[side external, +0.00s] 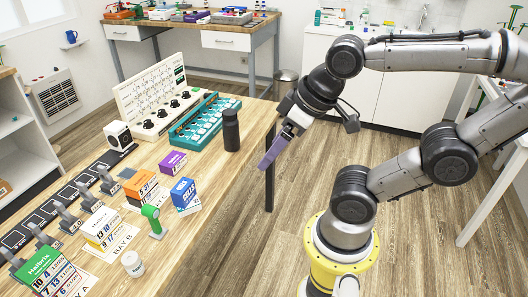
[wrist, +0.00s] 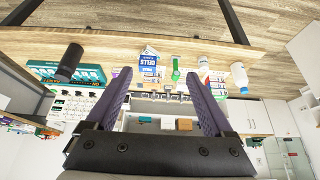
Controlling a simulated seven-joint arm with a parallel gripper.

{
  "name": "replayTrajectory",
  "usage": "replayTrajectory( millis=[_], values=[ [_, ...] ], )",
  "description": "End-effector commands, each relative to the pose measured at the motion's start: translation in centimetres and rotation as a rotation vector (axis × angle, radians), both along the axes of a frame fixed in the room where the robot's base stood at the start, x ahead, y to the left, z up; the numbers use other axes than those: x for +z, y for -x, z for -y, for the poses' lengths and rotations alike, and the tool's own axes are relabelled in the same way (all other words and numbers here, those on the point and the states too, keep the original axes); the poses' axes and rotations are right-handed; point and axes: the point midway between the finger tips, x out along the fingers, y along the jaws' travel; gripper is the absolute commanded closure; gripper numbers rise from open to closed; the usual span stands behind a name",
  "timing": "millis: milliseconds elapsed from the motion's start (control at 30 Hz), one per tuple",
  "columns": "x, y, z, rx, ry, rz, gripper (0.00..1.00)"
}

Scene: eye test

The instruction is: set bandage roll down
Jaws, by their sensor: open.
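My gripper (side external: 272,150) hangs over the floor just beyond the right edge of the wooden table. In the wrist view, its two purple fingers (wrist: 160,100) stand wide apart with nothing held between them. I cannot pick out a bandage roll for certain.
On the wooden table (side external: 215,190) stand a black bottle (side external: 231,130), a teal tray (side external: 205,118), a purple box (side external: 172,162), a blue carton (side external: 185,194), orange boxes (side external: 140,186) and a green-headed device (side external: 152,219). The table's right front is clear.

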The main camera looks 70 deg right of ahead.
Motion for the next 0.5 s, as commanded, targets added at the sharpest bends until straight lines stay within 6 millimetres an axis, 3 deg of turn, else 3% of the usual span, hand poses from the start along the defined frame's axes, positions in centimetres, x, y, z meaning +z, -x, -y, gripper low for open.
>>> replayTrajectory(
  millis=[500],
  values=[
    [-0.3,0.32,-0.05,-0.007,-0.008,-0.029,0.14]
  ],
)
